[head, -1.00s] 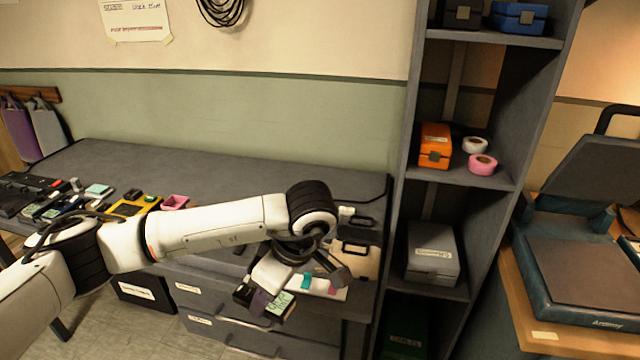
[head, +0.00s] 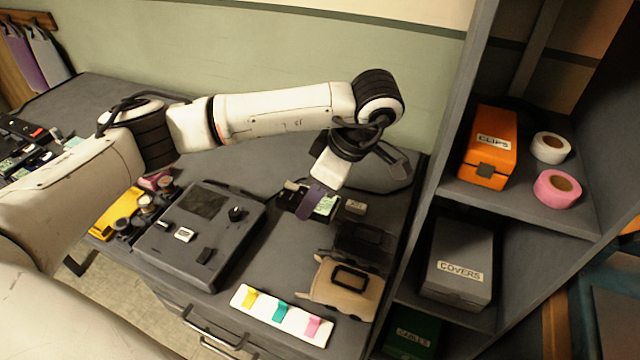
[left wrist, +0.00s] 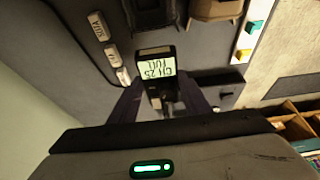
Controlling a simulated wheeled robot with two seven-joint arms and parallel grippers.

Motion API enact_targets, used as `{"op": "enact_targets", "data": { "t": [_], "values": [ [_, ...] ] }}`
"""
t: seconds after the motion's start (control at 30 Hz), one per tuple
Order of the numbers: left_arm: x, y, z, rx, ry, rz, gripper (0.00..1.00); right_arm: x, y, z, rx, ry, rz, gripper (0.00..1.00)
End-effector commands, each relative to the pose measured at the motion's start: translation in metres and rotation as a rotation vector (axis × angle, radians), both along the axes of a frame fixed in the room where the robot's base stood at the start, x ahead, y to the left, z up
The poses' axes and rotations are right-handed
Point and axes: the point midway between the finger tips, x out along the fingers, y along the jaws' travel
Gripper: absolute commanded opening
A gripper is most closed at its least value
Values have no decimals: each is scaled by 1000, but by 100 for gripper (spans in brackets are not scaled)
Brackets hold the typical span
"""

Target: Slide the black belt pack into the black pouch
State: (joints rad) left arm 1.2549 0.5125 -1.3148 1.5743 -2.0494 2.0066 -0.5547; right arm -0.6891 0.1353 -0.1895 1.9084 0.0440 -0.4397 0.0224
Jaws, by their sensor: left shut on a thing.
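The black belt pack (head: 326,206) has a pale green display and is held in my left gripper (head: 312,201). In the left wrist view the belt pack (left wrist: 156,68) sits between the dark fingers, its lit display facing the camera. The black pouch (head: 362,239) lies on the table just right of and nearer than the pack, apart from it. In the left wrist view part of the black pouch (left wrist: 150,14) shows at the top edge, beyond the pack. The pack's exact height over the table is unclear. My right gripper is not in view.
A tan pouch (head: 346,288) lies in front of the black one. A white strip (head: 262,311) with coloured clips is at the front edge. A grey console (head: 170,245) stands left. A small labelled block (head: 355,206) is near the pack. The shelf upright (head: 440,180) borders the right side.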

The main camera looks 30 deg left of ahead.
Motion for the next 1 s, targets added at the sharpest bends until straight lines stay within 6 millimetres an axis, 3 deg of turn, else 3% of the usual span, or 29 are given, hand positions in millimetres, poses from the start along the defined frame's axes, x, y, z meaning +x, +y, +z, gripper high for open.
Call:
{"op": "enact_targets", "data": {
  "t": [0.6, 1.0],
  "values": [
    [0, 0, -65, -1, -1, 0, 17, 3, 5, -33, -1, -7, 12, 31],
    [0, 0, -71, 0, -1, 0, 17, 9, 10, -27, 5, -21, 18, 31]
  ]
}}
